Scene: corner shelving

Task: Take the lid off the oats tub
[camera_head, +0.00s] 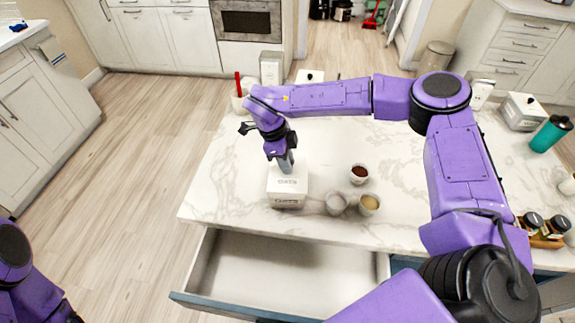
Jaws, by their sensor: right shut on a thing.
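The oats tub (287,201) is a white box lettered OATS, standing near the front edge of the marble counter, left of its middle. Its pale lid (288,183) is on top of it, also lettered. My right gripper (286,165) points down onto the lid from above and is shut on it. The fingertips are small, and the exact grip is hard to make out. I see no clear gap between lid and tub. My left arm shows only at the bottom left corner, and its gripper is out of view.
A dark-filled cup (358,174) and two more cups (337,204) (369,204) stand right of the tub. An open, empty drawer (285,275) juts out below. A red-handled utensil crock (238,101) stands behind. A teal bottle (551,133) and spice jars (545,227) are at right.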

